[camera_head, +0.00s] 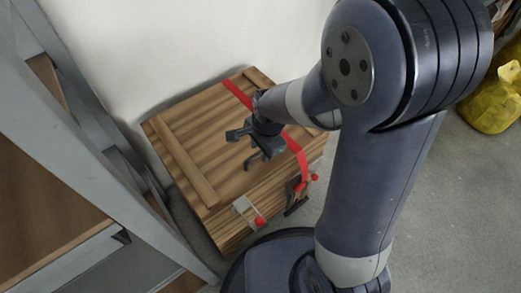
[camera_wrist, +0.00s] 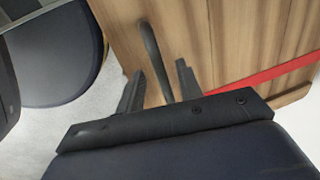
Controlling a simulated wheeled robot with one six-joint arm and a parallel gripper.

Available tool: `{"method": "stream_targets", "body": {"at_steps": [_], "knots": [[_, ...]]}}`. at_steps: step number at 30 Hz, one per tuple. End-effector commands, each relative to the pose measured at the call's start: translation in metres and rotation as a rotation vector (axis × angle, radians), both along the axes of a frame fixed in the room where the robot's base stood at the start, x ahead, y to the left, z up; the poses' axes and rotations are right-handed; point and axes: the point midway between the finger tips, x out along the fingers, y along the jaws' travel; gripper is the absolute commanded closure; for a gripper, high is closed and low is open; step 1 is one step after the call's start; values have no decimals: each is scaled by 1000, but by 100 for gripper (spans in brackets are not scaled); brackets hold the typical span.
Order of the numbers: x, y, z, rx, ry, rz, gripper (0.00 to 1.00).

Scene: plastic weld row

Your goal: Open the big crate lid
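The big wooden crate (camera_head: 232,237) stands against the wall in the head view, with its lid (camera_head: 190,130) lying flat on top. A dark bent handle (camera_head: 254,158) is at the lid's front; in the wrist view the handle (camera_wrist: 153,48) runs between my fingers. My gripper (camera_head: 246,145) is above the lid; in the wrist view the gripper (camera_wrist: 160,88) is open, with gaps on both sides of the handle. A red strap (camera_head: 297,150) crosses the lid and hangs over the front. Two latches with red knobs (camera_head: 260,222) sit at the front edge; their state is unclear.
A grey shelf frame (camera_head: 70,130) with wooden boards stands close on the left. A white wall (camera_head: 180,40) is behind the crate. A yellow bag (camera_head: 495,100) lies on the floor at right. My arm hides part of the crate's right side.

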Motion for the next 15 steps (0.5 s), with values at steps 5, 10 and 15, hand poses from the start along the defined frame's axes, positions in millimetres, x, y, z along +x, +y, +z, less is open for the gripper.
{"method": "stream_targets", "body": {"at_steps": [5, 10, 15], "knots": [[0, 0, -2, 0, 0, 0, 66], [0, 0, -2, 0, 0, 1, 70], [0, 0, -2, 0, 0, 1, 84]]}}
